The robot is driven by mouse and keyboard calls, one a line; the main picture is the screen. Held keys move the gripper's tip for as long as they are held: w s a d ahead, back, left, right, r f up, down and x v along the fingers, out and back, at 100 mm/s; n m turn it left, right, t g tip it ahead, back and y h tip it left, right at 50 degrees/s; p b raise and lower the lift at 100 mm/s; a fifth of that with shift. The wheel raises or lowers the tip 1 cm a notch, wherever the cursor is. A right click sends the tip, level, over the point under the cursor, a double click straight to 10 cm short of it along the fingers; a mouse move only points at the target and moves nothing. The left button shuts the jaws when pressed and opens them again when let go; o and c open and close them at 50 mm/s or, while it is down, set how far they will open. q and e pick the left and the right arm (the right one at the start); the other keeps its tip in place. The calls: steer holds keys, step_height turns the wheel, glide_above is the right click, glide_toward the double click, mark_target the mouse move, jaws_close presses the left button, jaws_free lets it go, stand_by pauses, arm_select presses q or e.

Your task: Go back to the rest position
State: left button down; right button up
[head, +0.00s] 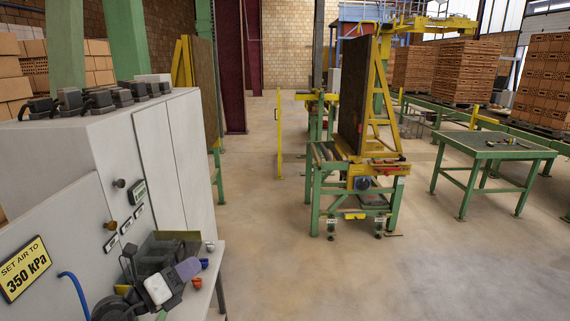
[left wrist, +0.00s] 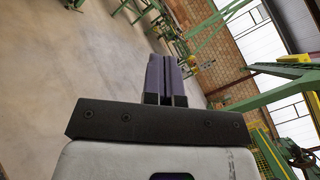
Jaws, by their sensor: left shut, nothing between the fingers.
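My left gripper (head: 188,268) is at the lower left of the head view, in front of the grey cabinet's side shelf. Its purple fingers point up and to the right. In the left wrist view the two purple fingers (left wrist: 163,75) lie together, shut and empty, with open floor and machinery beyond them. My right gripper is not in view.
A grey cabinet (head: 160,150) with a yellow air-pressure sign (head: 24,268) stands close at left. A green-framed roller conveyor (head: 325,155) stands at centre, a green table (head: 490,146) at right. Brick stacks (head: 455,70) stand behind. The floor (head: 300,270) between is clear.

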arm_select(q)
steer(key=s+a+r+n+t+y, duration=0.25)
steer(key=r+n+t+y, duration=0.4)
steer(key=n, duration=0.35)
steer(key=s+a+r+n+t+y, duration=0.2)
steer(key=a+r+n+t+y, duration=0.25)
steer(key=r+n+y, duration=0.5)
steer(key=s+d+f+n+g+h, duration=0.15)
steer(key=s+f+n+g, duration=0.5)
steer(key=f, duration=0.65)
steer(key=s+d+f+n+g, duration=0.3)
steer(key=s+f+n+g, duration=0.3)
steer(key=f, duration=0.7)
steer(key=s+d+f+n+g+h, duration=0.2)
steer(key=s+f+g, duration=0.6)
steer(key=s+f, duration=1.6)
step_height(320, 180, up, 22)
steer(key=s+p, duration=0.2)
steer(key=p, duration=1.8)
steer(key=shift+s+a+f+g+p, duration=0.15)
steer(key=shift+a+g+p, duration=0.1)
steer(key=shift+g+p, duration=0.15)
